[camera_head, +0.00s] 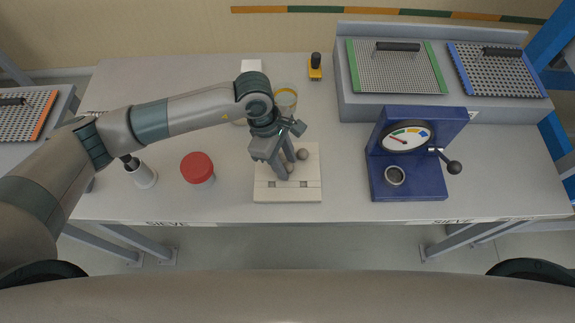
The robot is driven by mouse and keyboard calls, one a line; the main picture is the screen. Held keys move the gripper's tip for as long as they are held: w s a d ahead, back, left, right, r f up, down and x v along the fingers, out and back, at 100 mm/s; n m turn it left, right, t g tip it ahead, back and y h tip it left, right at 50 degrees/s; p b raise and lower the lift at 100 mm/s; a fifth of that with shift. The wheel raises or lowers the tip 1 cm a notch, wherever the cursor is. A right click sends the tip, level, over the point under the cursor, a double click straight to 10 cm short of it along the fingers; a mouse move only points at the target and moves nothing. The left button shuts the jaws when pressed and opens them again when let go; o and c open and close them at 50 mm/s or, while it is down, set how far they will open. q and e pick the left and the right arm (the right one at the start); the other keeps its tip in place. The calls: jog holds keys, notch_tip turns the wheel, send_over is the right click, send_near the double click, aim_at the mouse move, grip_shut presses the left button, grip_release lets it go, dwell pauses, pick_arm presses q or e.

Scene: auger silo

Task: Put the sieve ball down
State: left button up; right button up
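A pale block (263,192) with small dark recesses in its front part lies near the table's front edge. A small brown-grey sieve ball (303,154) shows at the block, just right of my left gripper. Another brown ball (290,168) shows at the gripper's fingers. My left gripper (284,172) points down over the block, its fingers close around or beside that second ball. I cannot tell whether the fingers grip it or whether it rests on the block. The gripper hides part of the block. My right gripper is not in view.
A red-lidded jar (198,168) and a white cylinder (142,175) stand left of the block. A clear cup (286,99) and a yellow-black item (315,68) are behind. A blue gauge press with a lever (420,183) stands right. Sieve trays (394,70) lie on a grey stand.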

pick_arm(q)
jog(key=c, duration=0.8)
grip_shut()
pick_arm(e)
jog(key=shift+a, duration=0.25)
pick_arm(q)
jog(key=shift+r, duration=0.1)
